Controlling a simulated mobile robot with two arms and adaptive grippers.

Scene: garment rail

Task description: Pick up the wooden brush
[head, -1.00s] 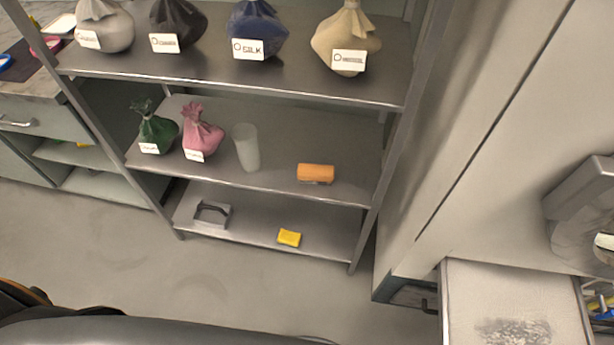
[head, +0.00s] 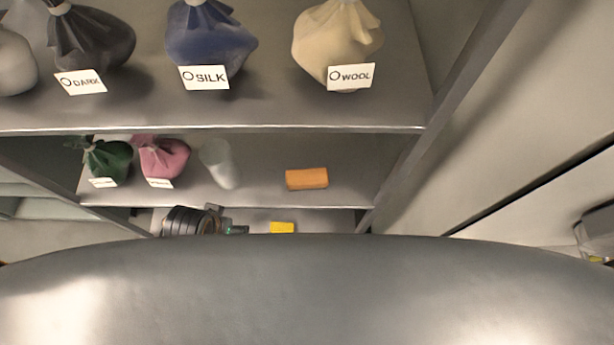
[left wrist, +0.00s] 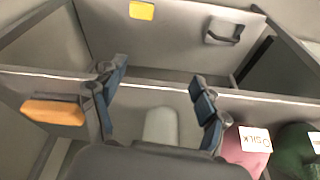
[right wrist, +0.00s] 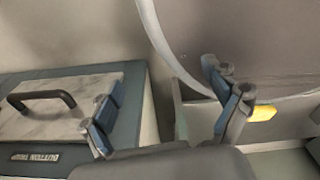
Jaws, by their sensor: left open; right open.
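The likely wooden brush, an orange-brown block (head: 307,179), lies on the middle shelf right of a pale cup (head: 220,165). Its bristles cannot be made out. The block also shows at the left of the left wrist view (left wrist: 53,112), outside the jaws. My left gripper (left wrist: 158,75) is open and empty, with the cup between and beyond its fingers. In the head view, part of my left arm (head: 187,221) shows low by the bottom shelf. My right gripper (right wrist: 160,85) is open and empty, away from the block; it is not visible in the head view.
Bags labelled DARK (head: 88,40), SILK (head: 208,38) and WOOL (head: 338,42) stand on the upper shelf. A green bag (head: 107,160) and a pink bag (head: 162,157) sit left of the cup. Shelf posts flank the rack.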

